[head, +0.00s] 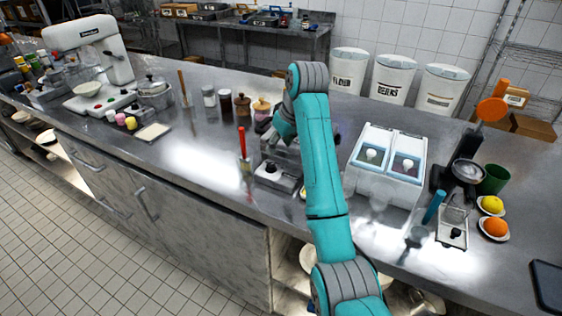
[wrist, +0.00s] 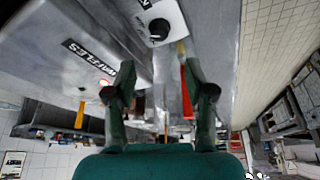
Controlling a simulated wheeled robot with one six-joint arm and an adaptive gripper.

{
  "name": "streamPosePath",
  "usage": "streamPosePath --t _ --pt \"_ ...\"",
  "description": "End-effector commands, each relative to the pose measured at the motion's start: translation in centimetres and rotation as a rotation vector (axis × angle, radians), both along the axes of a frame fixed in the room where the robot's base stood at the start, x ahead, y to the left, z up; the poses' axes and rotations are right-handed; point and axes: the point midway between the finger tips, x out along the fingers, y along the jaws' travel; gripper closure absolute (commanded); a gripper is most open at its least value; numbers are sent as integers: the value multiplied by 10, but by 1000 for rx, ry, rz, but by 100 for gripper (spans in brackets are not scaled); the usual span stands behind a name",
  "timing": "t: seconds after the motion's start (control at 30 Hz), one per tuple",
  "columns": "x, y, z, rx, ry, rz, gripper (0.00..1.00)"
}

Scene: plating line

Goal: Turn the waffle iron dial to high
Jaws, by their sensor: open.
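The waffle iron (head: 290,182) is a grey metal unit on the counter, partly hidden behind my teal arm in the head view. Its black dial (wrist: 158,29) sits on a white plate with dark lettering in the wrist view; the pointer setting is too small to read. A black WAFFLES label (wrist: 90,62) and a red light (wrist: 103,82) show on the metal body. My gripper (wrist: 160,88) is open and empty, with its two dark fingers spread apart below the dial in the picture. In the head view its fingers are hidden by the arm.
A red-handled tool (head: 243,144) stands left of the waffle iron. A white two-window dispenser (head: 385,165) stands right of my arm. Jars (head: 225,100) stand behind to the left. The counter's front left is clear.

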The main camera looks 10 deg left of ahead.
Motion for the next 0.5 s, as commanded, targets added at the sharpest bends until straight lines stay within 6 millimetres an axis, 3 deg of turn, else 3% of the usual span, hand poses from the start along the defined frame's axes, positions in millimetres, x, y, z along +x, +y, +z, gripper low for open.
streamPosePath --t 0.5 --pt "22 22 -78 -2 4 -5 46"
